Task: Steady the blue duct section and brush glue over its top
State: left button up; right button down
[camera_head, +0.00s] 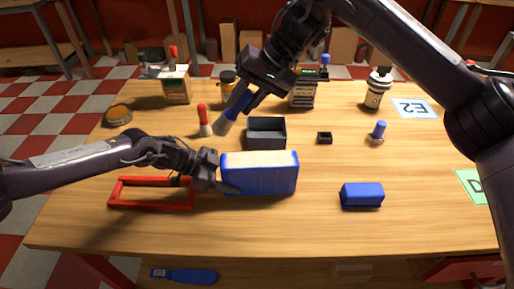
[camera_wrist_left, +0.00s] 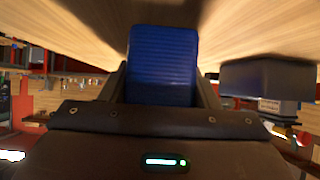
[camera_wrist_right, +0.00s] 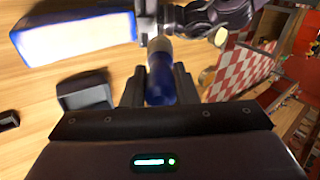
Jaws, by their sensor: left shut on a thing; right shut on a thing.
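The blue duct section (camera_head: 260,178) is a large blue block with a pale tan top, standing on the table. My left gripper (camera_head: 226,183) is shut on its left end; the left wrist view shows its ribbed blue end (camera_wrist_left: 162,65) between the fingers. My right gripper (camera_head: 252,97) is shut on the blue handle of a brush (camera_head: 236,105), whose greyish tip points down and left. It is above the table, behind the duct section and apart from it. The right wrist view shows the brush handle (camera_wrist_right: 160,80) between the fingers and the duct's pale top (camera_wrist_right: 80,38).
A dark open box (camera_head: 266,133) stands right behind the duct section. A red frame (camera_head: 152,206) lies left, under my left arm. A smaller blue block (camera_head: 361,195) lies right. A red-topped bottle (camera_head: 205,122) stands near the brush. Bottles and tins line the back.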

pick_arm(q)
jog(key=o, duration=1)
jog(key=v, duration=1.2)
